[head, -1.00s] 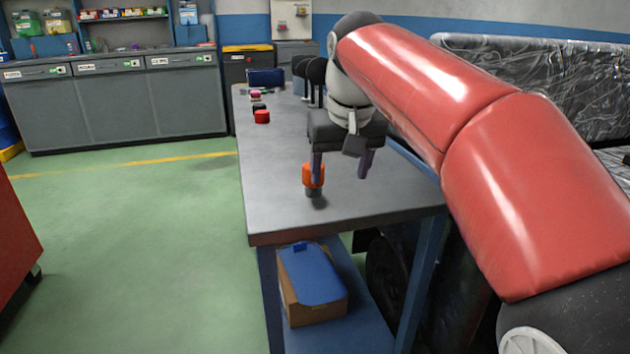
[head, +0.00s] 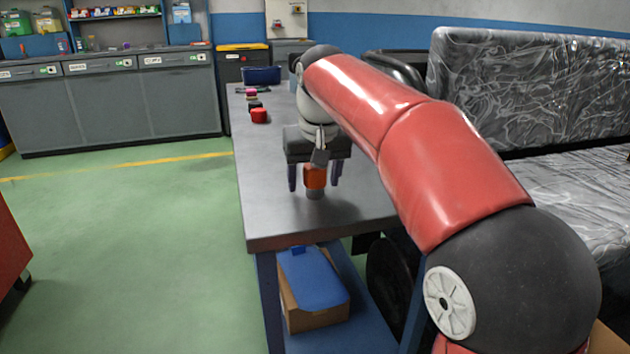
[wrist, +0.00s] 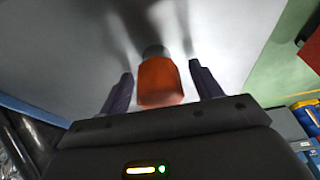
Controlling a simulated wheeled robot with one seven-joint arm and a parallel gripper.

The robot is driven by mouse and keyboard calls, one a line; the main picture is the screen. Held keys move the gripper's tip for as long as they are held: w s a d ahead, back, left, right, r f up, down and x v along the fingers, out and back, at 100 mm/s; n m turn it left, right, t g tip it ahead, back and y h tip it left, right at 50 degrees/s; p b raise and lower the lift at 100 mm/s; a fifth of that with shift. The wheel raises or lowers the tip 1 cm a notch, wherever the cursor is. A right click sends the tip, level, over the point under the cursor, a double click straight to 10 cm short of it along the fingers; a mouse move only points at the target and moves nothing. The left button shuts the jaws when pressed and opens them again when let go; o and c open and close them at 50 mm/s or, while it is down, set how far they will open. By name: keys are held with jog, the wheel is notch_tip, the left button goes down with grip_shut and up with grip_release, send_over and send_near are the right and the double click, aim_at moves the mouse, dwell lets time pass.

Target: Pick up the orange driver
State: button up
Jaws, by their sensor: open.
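The orange driver (head: 315,177) stands upright on the grey workbench (head: 280,222) near its front end, with an orange upper part and a grey lower part. My gripper (head: 314,180) is open around it, one finger on each side. In the wrist view the driver (wrist: 160,82) lies between the two dark fingers of my gripper (wrist: 160,90), with a gap visible on both sides. The arm above hides part of the bench behind the driver.
A red item (head: 259,116) and several small items stand farther back along the bench's left side, with a dark blue bin (head: 262,75) behind them. A cardboard box with a blue lid (head: 312,275) sits on the lower shelf. The bench surface left of my gripper is clear.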

jog(key=c, duration=1.1)
jog(key=shift+r, duration=0.1)
jog(key=shift+c, duration=0.2)
